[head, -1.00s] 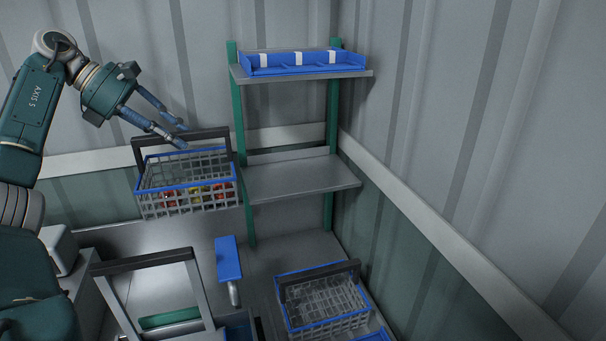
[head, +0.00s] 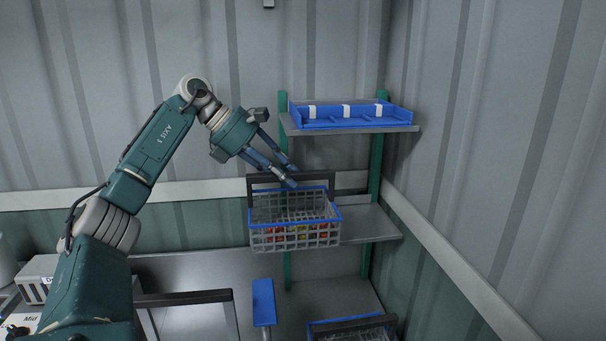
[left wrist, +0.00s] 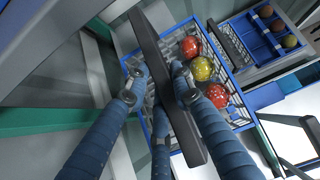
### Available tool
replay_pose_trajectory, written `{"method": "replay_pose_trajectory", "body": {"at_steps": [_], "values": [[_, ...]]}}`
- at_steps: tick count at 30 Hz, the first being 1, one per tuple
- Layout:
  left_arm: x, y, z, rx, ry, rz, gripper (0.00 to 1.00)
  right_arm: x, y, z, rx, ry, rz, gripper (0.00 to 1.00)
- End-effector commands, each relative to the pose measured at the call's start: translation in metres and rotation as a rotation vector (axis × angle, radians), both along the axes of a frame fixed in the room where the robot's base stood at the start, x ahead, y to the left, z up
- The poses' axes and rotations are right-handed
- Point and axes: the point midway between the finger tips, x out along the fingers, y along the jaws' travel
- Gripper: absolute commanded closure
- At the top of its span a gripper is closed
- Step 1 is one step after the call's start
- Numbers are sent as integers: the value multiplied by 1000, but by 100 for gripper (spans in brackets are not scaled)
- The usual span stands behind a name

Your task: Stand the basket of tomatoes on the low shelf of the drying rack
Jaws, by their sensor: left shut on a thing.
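The basket of tomatoes (head: 267,241) is a grey mesh basket with a blue rim and a dark handle. It hangs roughly level in the head view, with red and yellow tomatoes inside. My left gripper (head: 290,180) is shut on its handle (left wrist: 150,50). In the left wrist view, my left gripper (left wrist: 160,85) has its fingers around the handle, above the tomatoes (left wrist: 201,69). The low shelf (head: 372,222) of the drying rack is grey and empty where it shows. The basket hides its left part; I cannot tell whether they touch. My right gripper is out of view.
The rack has green posts (head: 376,165) and an upper shelf (head: 390,130) holding a blue tray (head: 340,122). Another blue-rimmed basket (head: 350,324) is below, beside a blue piece (head: 263,300). A corrugated wall (head: 450,170) stands close to the rack's right.

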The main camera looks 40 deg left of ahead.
Motion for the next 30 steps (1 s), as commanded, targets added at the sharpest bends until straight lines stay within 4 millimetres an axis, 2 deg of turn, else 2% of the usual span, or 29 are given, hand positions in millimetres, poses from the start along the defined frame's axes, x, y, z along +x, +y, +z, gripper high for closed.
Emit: {"method": "replay_pose_trajectory", "body": {"at_steps": [7,13,29,30], "values": [[22,-19,4,-1,-4,-4,100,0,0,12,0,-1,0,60],[33,-28,3,-2,-4,-2,100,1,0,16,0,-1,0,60],[31,-26,-5,-1,-4,-1,100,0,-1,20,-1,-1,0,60],[31,-26,-7,1,-1,-1,71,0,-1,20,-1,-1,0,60]]}}
